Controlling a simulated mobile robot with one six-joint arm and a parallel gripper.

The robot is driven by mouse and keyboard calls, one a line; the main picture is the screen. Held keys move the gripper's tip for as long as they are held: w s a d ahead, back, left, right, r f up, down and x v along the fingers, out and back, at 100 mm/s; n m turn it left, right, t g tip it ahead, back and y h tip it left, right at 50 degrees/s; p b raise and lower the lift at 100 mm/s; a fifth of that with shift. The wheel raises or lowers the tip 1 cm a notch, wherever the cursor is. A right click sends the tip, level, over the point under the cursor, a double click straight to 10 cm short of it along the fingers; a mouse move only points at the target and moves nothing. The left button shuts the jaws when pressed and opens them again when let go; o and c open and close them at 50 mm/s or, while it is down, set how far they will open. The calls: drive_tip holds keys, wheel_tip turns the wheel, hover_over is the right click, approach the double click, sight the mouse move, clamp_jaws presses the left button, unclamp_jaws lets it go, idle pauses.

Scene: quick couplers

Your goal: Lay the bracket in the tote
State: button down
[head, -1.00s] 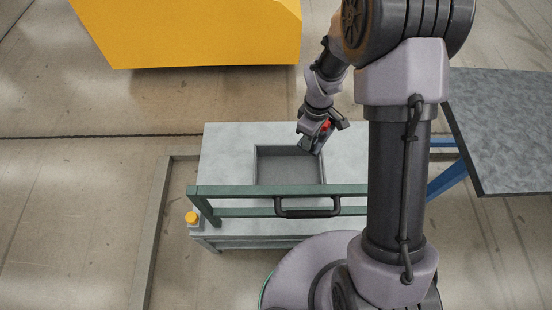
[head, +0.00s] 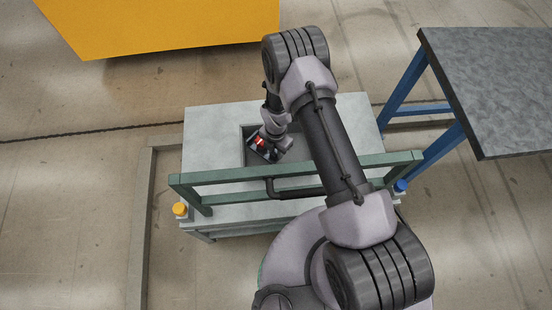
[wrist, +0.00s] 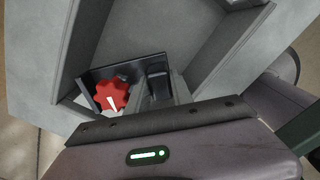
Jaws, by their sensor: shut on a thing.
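The tote (head: 244,131) is a grey, open rectangular box set in the top of a pale cart; its walls also show in the wrist view (wrist: 205,62). My gripper (head: 266,149) is over the tote's left part, pointing down. In the wrist view my gripper (wrist: 157,88) is shut on the bracket (wrist: 93,77), a dark plate-like piece. A red lobed knob with a white pointer (wrist: 112,94) shows against the bracket. The bracket lies within the tote's outline; whether it touches the floor cannot be told. My wrist housing hides part of it.
The pale cart top (head: 210,135) surrounds the tote. A green rail (head: 235,175) with a dark handle crosses the near side. A yellow button (head: 180,209) and a blue one (head: 401,186) sit at its ends. A dark table (head: 495,90) stands right; a yellow block (head: 160,22) stands behind.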

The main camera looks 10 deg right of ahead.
drive_tip(key=shift+f+b, duration=0.95)
drive_tip(key=shift+f, duration=1.35)
drive_tip(key=c, duration=1.1)
unclamp_jaws()
